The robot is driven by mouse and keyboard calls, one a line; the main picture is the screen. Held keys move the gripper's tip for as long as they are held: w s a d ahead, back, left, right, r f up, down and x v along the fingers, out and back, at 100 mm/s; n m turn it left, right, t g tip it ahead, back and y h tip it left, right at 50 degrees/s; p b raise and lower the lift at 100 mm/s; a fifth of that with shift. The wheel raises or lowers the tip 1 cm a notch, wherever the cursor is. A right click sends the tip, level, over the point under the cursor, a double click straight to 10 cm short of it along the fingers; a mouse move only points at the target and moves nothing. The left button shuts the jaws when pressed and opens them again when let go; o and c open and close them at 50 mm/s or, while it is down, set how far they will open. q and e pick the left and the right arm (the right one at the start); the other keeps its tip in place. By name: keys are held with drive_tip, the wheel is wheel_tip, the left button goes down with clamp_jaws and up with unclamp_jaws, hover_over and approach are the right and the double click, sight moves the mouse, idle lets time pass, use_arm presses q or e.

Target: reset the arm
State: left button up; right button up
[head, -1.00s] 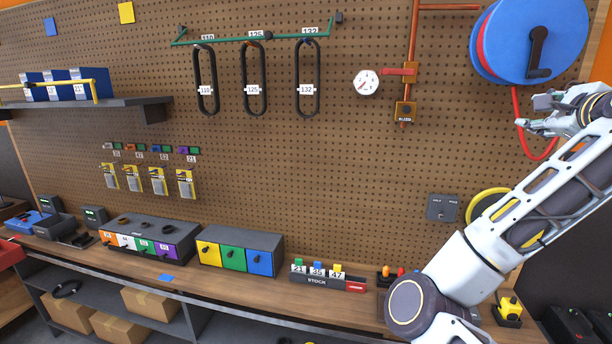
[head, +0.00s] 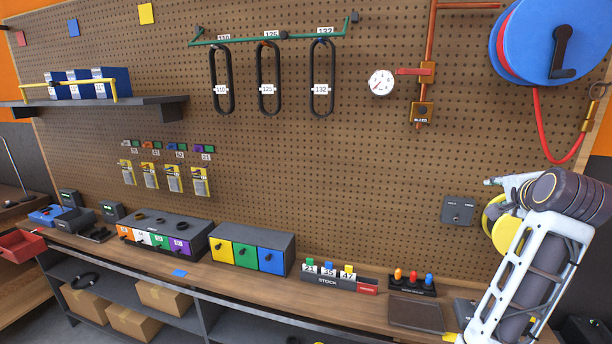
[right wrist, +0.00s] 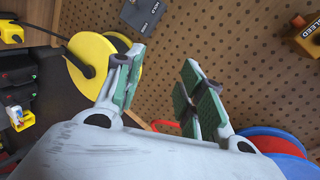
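My right arm comes in from the right in the head view, with its upper links in front of the bench's right end. My right gripper (head: 510,184) is in front of the yellow reel (head: 493,216), partly hidden behind my own wrist. In the right wrist view the gripper (right wrist: 163,78) has its two green-padded fingers spread apart with nothing between them. The yellow reel (right wrist: 92,52) appears behind the left finger there; I cannot tell how close it is. My left gripper is in neither view.
A pegboard (head: 270,160) rises behind the wooden bench (head: 240,282). A blue hose reel (head: 545,40) hangs at upper right, its red hose (head: 543,130) looping down above my right gripper. A stock rack (head: 340,279) and coloured plugs (head: 413,277) stand left of my arm.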

drive_tip(key=s+a+f+n+g+y, duration=0.15)
drive_tip(key=a+f+n, duration=0.25)
drive_tip(key=f, duration=0.5)
drive_tip(key=s+a+f+n+g, duration=0.1)
drive_tip(key=s+a+f+n, duration=0.2)
drive_tip(key=f, duration=0.6)
drive_tip(key=s+a+f+n+g+y, duration=0.15)
drive_tip(key=a+f+n, duration=0.25)
drive_tip(key=f, duration=0.4)
drive_tip(key=s+a+f+n+g+y, duration=0.1)
drive_tip(key=s+a+f+n+g, duration=0.2)
drive_tip(key=s+f, duration=0.35)
drive_tip(key=s+a+f+n, duration=0.3)
drive_tip(key=s+a+f, duration=0.2)
drive_tip(key=s+f, duration=0.15)
drive_tip(key=s+a+f+n+g+y, duration=0.1)
drive_tip(key=s+a+f+n+g, duration=0.2)
drive_tip(key=s+f, duration=0.7)
drive_tip(key=f, duration=2.9)
drive_tip(key=s+d+f+g, duration=0.1)
drive_tip(key=s+d+f, duration=0.2)
drive_tip(key=s+f, duration=1.7)
drive_tip(key=shift+s+n+g, duration=0.4)
drive_tip(key=shift+s, duration=0.95)
